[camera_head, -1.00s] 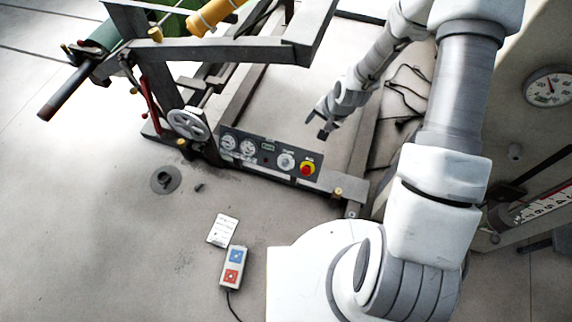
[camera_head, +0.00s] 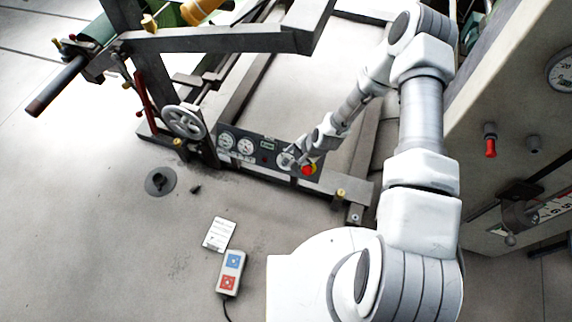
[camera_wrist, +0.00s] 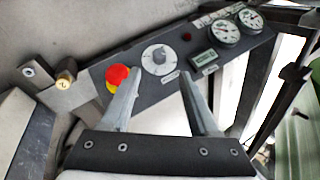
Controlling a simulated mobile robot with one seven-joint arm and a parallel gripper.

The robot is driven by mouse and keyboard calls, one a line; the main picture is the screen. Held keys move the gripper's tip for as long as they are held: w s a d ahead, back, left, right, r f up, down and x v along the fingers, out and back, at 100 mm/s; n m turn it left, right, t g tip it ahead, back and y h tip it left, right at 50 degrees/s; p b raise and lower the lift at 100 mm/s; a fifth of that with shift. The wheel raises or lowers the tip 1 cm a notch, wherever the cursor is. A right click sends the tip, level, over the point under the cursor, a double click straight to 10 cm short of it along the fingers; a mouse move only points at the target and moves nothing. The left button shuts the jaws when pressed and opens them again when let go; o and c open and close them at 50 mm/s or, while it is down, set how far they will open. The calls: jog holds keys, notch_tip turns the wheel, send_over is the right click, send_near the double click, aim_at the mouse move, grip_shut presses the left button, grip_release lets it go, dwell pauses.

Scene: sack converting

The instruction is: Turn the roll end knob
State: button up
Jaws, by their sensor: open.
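The knob (camera_wrist: 158,57) is a round light-grey dial with a pointer mark, set on a dark control panel (camera_wrist: 150,90). In the head view the knob (camera_head: 284,160) shows partly beside my gripper (camera_head: 296,156). In the wrist view my gripper (camera_wrist: 160,85) is open and empty. Its two fingers point toward the panel, with the knob beyond and between the fingertips. I see no contact with the knob. The small label by the knob is too blurred to read.
A red emergency button (camera_wrist: 117,75) on a yellow base sits left of the knob, close to the left finger. Two gauges (camera_wrist: 224,33), a small display (camera_wrist: 204,58) and a brass fitting (camera_wrist: 65,79) are nearby. A handwheel (camera_head: 184,121) stands left of the panel.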

aim_at(285, 163)
jog(key=b+x, duration=0.3)
jog(key=x, duration=0.7)
jog(key=shift+r, duration=0.1)
jog(key=shift+c, duration=0.2)
grip_shut()
